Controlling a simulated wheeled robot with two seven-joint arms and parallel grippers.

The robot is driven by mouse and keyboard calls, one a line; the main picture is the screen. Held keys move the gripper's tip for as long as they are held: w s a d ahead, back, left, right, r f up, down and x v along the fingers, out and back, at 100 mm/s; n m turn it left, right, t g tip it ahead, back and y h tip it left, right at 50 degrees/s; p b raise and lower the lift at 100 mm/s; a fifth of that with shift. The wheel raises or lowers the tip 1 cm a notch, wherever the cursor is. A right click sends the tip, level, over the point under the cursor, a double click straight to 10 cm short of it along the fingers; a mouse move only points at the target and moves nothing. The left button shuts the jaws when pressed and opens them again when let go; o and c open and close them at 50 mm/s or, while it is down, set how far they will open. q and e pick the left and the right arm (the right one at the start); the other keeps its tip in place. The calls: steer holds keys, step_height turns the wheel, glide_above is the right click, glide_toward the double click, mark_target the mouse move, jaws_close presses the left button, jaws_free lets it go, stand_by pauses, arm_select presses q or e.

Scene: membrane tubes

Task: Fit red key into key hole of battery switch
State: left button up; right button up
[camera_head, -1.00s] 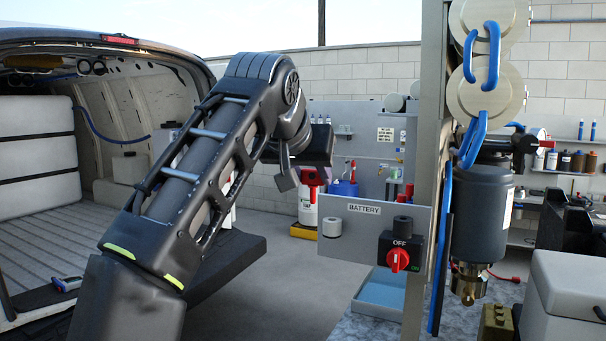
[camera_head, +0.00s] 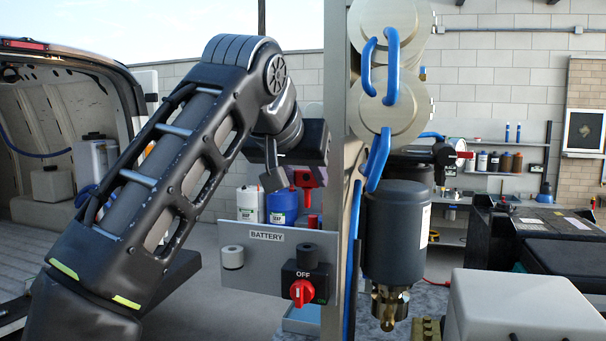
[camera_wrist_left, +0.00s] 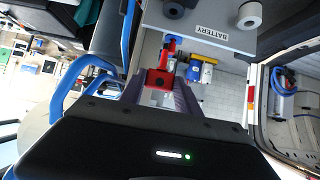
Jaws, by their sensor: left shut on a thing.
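My left gripper (camera_head: 292,176) hangs above the battery panel (camera_head: 262,277), its fingers partly hidden by the wrist in the head view. It is shut on the red key (camera_head: 307,177). In the left wrist view the key (camera_wrist_left: 160,78) sits between the fingers with its narrow end pointing up the picture. The battery switch (camera_head: 303,270) is a black box with a red knob, OFF and ON marks and a dark cylinder on top. The key is above the switch and apart from it. I cannot make out the key hole. My right gripper is not in view.
A light roll-like piece (camera_head: 232,257) is on the panel's left. White and blue containers (camera_head: 283,206) stand behind it. A post with blue tubes (camera_head: 376,168) and a dark grey cylinder (camera_head: 396,232) stands close on the right. A light case (camera_head: 520,308) is at lower right.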

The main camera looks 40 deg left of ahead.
arm_select(q)
steer(key=shift+f+b, duration=2.65)
steer(key=shift+f, duration=0.3)
steer(key=shift+p, duration=0.45)
steer(key=shift+f+b, duration=1.8)
steer(key=shift+f, duration=0.25)
steer(key=o, duration=1.4)
